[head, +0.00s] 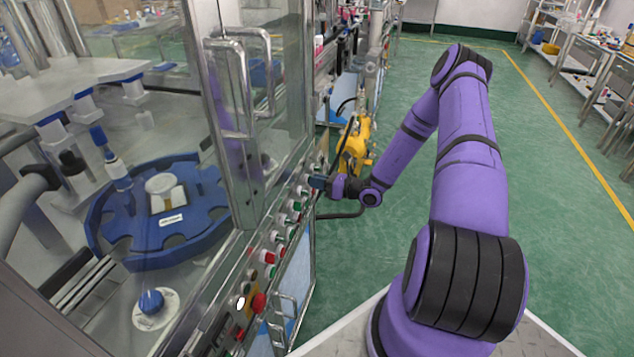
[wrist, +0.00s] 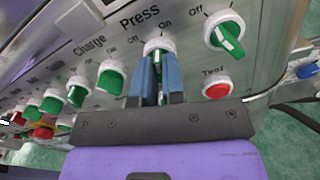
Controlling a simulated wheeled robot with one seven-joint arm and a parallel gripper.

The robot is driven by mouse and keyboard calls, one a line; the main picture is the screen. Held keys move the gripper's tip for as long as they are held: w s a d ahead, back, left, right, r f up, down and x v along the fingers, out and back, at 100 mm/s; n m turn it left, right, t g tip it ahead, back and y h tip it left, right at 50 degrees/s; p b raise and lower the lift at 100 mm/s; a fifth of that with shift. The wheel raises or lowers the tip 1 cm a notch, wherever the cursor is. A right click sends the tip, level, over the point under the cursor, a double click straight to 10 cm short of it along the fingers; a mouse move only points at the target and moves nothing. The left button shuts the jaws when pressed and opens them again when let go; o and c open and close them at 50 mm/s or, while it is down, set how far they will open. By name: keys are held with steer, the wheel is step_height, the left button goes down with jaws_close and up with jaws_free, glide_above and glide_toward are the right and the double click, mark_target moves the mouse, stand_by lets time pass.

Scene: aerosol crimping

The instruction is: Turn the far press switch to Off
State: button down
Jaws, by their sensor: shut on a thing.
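The press switch (wrist: 158,45) is a green knob in a white ring, below the printed word "Press" and its Off and On marks in the wrist view. My gripper (wrist: 158,68) has its two blue fingers shut on this knob, one on each side. The fingers hide most of the knob, so I cannot tell its exact angle. In the head view my gripper (head: 318,182) is at the far part of the machine's front panel, and the knob is hidden there.
Another green knob (wrist: 226,34) and a red Test button (wrist: 217,88) sit just right of my gripper. Several green and red controls, including a Charge knob (wrist: 110,77), line the panel to the left. A yellow robot arm (head: 355,145) stands just beyond.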

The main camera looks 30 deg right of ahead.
steer(key=n, duration=0.8)
steer(key=shift+d+n, duration=0.1)
steer(key=shift+n, duration=0.2)
steer(key=shift+f+n, duration=0.1)
steer(key=shift+n, duration=0.2)
steer(key=c, duration=1.2)
jaws_free()
steer(key=v, duration=1)
steer(key=shift+s+d, duration=0.25)
steer(key=shift+s, duration=0.1)
